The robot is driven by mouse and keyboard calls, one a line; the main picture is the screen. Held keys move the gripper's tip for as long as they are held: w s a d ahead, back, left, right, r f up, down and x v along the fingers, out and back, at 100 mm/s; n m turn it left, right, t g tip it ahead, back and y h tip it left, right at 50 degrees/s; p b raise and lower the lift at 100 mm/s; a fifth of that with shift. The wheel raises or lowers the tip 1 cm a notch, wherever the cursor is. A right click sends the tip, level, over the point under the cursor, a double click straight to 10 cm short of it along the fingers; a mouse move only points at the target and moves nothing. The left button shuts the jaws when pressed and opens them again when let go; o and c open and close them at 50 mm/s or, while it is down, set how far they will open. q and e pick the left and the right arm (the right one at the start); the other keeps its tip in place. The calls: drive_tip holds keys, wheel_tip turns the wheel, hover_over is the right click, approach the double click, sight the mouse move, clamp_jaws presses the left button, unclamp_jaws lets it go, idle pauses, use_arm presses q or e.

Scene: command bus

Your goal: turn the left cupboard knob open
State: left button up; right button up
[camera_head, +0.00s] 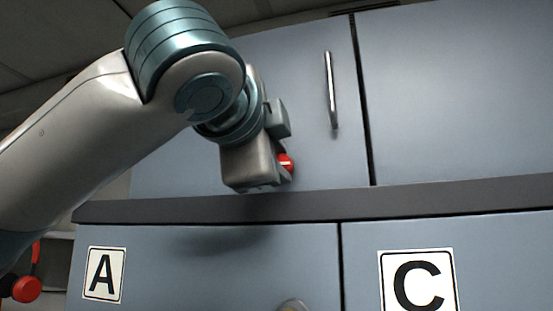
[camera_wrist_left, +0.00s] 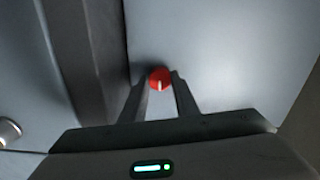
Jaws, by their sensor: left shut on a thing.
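A red round knob (camera_head: 286,162) with a white mark sits low on the upper left cupboard door (camera_head: 300,95). It also shows in the left wrist view (camera_wrist_left: 159,79), between the fingertips. My left gripper (camera_wrist_left: 160,83) is shut on the knob, with one finger on each side of it. In the head view my left wrist covers much of the door around the knob. The cupboard door looks closed against its frame. My right gripper is in neither view.
A vertical metal handle (camera_head: 331,90) is on the same door, right of my wrist. A dark ledge (camera_head: 400,198) runs below. Lower doors carry signs A (camera_head: 104,274) and C (camera_head: 417,281). Red and black headphones (camera_head: 27,289) hang at the lower left.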

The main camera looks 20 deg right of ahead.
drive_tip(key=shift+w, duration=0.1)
use_arm(q)
drive_tip(key=o, duration=1.1)
drive_tip(key=shift+s, duration=0.1)
drive_tip(key=shift+s+a+b, duration=0.3)
drive_tip(key=shift+s+a, duration=0.05)
drive_tip(key=shift+s, duration=0.1)
drive_tip(key=shift+b+v, duration=0.45)
drive_tip(key=shift+v, duration=0.75)
drive_tip(key=shift+b+v, duration=1.9)
drive_tip(key=shift+v, duration=4.95)
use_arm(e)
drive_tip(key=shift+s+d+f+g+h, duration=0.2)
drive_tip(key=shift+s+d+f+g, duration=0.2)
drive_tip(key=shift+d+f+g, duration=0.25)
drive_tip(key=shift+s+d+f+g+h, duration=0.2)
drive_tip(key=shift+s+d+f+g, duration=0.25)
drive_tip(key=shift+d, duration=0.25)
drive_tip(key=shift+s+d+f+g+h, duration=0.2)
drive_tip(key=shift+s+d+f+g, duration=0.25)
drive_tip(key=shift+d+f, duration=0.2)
